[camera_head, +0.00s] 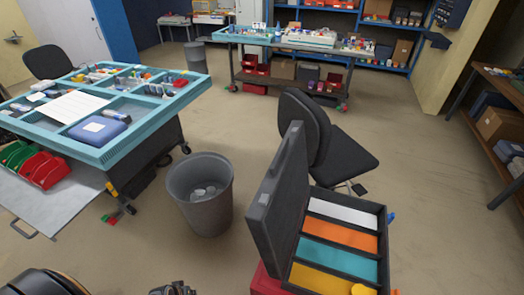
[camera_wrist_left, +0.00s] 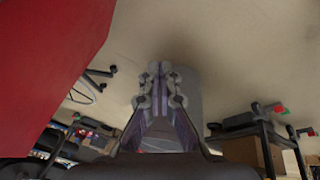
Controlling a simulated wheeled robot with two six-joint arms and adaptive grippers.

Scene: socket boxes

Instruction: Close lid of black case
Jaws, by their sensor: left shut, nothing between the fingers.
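The black case (camera_head: 368,212) stands open at the lower right in the head view. Its lid (camera_head: 276,198) stands nearly upright along the case's left side. The tray inside holds white, orange, teal and yellow panels. The case rests on a red support (camera_head: 264,283), mostly hidden. My left gripper (camera_head: 173,289) shows only in part at the bottom edge, left of the case and apart from it. In the left wrist view its fingers (camera_wrist_left: 166,88) are together and empty. My right gripper is not clearly seen.
A grey bin (camera_head: 200,193) stands left of the case. A dark chair (camera_head: 325,140) is close behind the lid. A blue-rimmed workbench (camera_head: 100,153) is at the left. A large red surface (camera_wrist_left: 45,60) fills the wrist view's upper left. Floor is clear between bin and case.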

